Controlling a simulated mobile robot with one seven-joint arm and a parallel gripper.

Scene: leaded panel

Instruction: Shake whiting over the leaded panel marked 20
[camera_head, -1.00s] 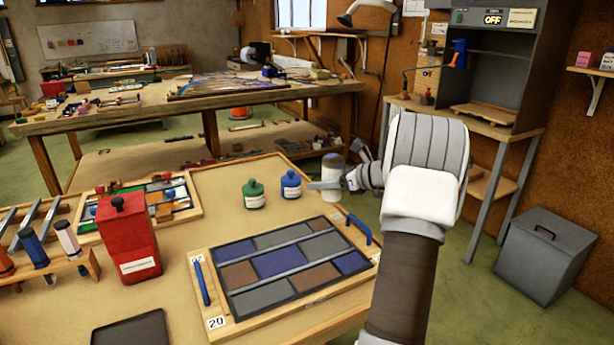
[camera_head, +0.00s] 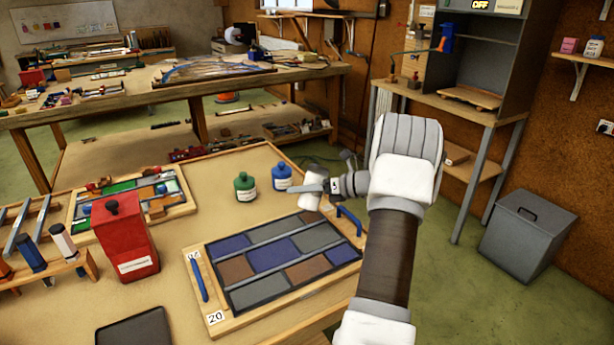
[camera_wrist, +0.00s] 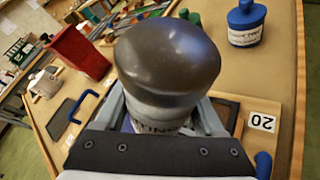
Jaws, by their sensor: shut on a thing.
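The leaded panel, with blue, grey and brown panes (camera_head: 272,254), lies in a wooden frame with blue handles on the bench. My gripper (camera_head: 322,188) is shut on a pale shaker jar (camera_head: 311,199), tilted above the panel's far right corner. In the wrist view the jar's dark domed lid (camera_wrist: 168,60) fills the middle, with a label partly reading "TING". The lid hides much of the panel there. No powder is visible on the panes.
Green (camera_head: 245,187) and blue (camera_head: 282,179) bottles stand just behind the panel. A red container (camera_head: 126,240) stands to its left, with a dark tray (camera_head: 135,328) in front. Another panel (camera_head: 130,200) lies at the back left.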

